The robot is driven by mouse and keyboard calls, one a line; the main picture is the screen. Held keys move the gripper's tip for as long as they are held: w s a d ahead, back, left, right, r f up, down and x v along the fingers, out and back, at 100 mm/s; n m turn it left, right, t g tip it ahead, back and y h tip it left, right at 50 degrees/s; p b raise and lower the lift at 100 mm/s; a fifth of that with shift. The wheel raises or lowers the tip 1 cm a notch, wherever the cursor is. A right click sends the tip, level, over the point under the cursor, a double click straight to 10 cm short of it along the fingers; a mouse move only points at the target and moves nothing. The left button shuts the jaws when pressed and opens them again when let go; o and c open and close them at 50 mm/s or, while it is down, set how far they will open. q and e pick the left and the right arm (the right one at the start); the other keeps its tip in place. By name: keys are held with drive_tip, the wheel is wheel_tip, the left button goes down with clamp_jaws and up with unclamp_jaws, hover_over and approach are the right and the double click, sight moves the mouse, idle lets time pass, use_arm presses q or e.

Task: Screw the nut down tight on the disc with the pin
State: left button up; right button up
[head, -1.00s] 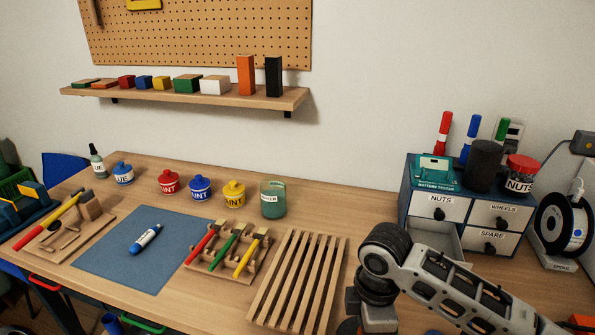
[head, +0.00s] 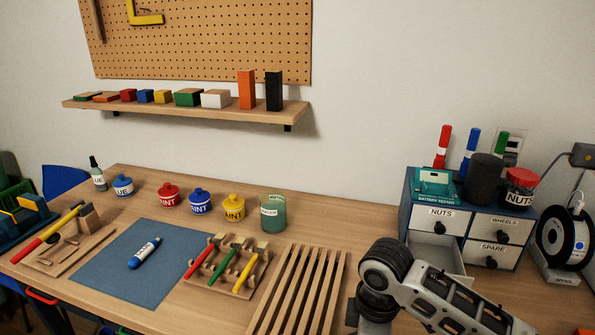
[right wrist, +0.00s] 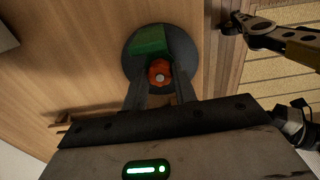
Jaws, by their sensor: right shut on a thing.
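In the right wrist view, a round dark disc (right wrist: 130,57) lies against a wood surface, with a green piece (right wrist: 148,41) on its upper part. An orange-red nut (right wrist: 159,71) sits near the middle of the disc, and a grey pin end shows at its centre. My right gripper (right wrist: 160,78) is shut on the nut, its two dark fingers on either side. The disc and nut are not visible in the head view, where my right arm shows at the lower right. My left gripper is not in view.
A small drawer cabinet (head: 410,190) stands at the right, one drawer pulled out (head: 436,256) close to my right arm. A slatted wooden rack (head: 290,290) lies left of the arm. Paint pots stand behind.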

drive_tip(key=m, duration=0.6)
drive_tip(key=shift+m, duration=0.3)
drive_tip(key=m, duration=0.5)
drive_tip(key=o, duration=0.5)
